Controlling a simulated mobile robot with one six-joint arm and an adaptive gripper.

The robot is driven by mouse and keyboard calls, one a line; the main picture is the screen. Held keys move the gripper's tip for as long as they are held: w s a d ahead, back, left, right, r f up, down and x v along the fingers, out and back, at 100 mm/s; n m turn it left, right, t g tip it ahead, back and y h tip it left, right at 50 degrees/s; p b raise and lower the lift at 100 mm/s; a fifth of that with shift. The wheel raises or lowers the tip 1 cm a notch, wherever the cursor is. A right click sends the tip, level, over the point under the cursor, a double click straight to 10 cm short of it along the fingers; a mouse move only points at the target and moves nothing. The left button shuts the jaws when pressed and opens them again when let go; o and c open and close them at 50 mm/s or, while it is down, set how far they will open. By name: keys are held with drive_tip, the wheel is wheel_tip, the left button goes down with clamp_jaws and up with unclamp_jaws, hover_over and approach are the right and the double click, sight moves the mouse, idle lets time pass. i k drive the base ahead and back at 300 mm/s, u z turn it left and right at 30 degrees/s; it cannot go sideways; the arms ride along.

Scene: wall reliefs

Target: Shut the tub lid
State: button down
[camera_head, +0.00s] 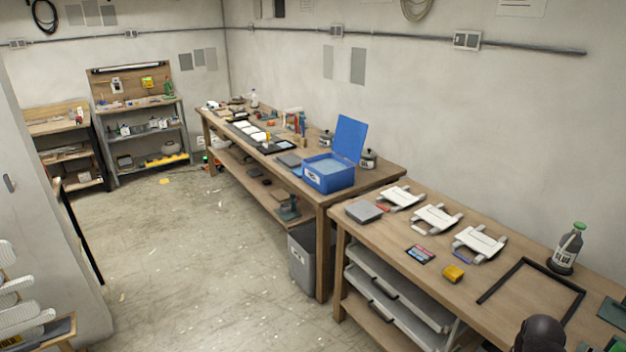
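The blue tub (330,181) stands on the far wooden workbench, near its right end. It has a pale label on its front, and a light blue-grey surface shows inside it. Its blue lid (350,138) is open and stands up, tilted slightly back, at the tub's rear right side. Nothing touches the lid from the front. My gripper's fingers are not in view. A dark rounded shape at the bottom right edge may be part of my arm.
A dark jar (368,159) stands right behind the lid. Tools and trays lie left of the tub on the far bench (385,182). The near bench (375,237) holds white brackets, a yellow block (453,273) and a glue bottle (567,249). A grey bin (302,261) stands below; the left floor is open.

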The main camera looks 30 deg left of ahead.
sight(350, 136)
drive_tip(key=u, duration=1.4)
drive_tip(key=i, duration=3.55)
drive_tip(key=z, duration=0.3)
